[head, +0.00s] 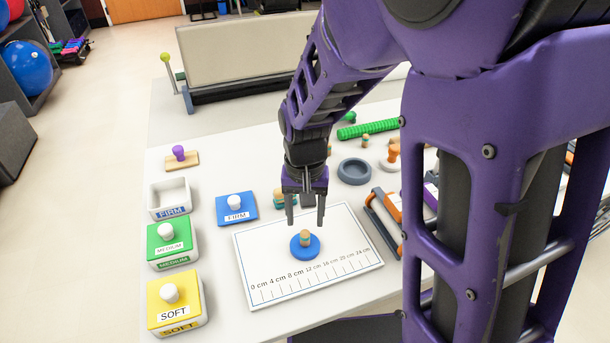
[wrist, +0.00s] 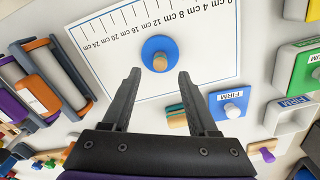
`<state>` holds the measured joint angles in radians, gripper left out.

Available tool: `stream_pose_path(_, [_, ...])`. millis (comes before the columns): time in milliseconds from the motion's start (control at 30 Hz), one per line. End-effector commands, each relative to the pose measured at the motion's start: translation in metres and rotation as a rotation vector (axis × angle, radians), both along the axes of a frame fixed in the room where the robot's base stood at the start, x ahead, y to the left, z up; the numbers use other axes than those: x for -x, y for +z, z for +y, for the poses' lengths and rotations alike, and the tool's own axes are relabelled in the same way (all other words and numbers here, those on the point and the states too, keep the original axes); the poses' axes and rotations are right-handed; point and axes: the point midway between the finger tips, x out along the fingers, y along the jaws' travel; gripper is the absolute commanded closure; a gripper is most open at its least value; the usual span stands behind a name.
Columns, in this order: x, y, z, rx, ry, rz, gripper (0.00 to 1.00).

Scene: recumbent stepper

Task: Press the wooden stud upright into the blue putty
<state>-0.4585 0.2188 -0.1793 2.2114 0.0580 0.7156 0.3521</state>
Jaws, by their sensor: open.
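The blue putty (head: 315,251) is a flat round disc on the white measuring board. The wooden stud (head: 305,238), tan with a greenish band, stands upright at its middle; how deep it sits cannot be told. In the wrist view the putty (wrist: 146,46) and the stud's end (wrist: 160,62) show just beyond the fingertips. My gripper (head: 305,222) is open and empty, pointing down, above and a little behind the stud in the head view. In the wrist view my gripper (wrist: 160,73) has its fingers apart, with the stud centred between their lines and not touched.
The measuring board (head: 352,268) has a centimetre scale and clear space around the putty. Yellow SOFT (head: 178,313), green MEDIUM (head: 172,248) and white FIRM (head: 170,198) tubs stand left. A blue FIRM lid (head: 222,212), grey ring dish (head: 354,171) and orange-grey frame (head: 380,220) are nearby.

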Motion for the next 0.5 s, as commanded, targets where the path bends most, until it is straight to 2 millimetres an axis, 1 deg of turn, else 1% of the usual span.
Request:
stream_pose_path(33, [-0.001,0.018,0.001,-0.003,0.000,-0.005,0.41])
stream_pose_path(200, [-0.001,0.059,0.001,-0.002,0.001,-0.005,0.41])
stream_pose_path(333, [-0.001,0.084,0.000,-0.002,0.000,-0.003,0.41])
stream_pose_path(500, [0.000,0.104,0.000,-0.001,0.000,-0.001,0.41])
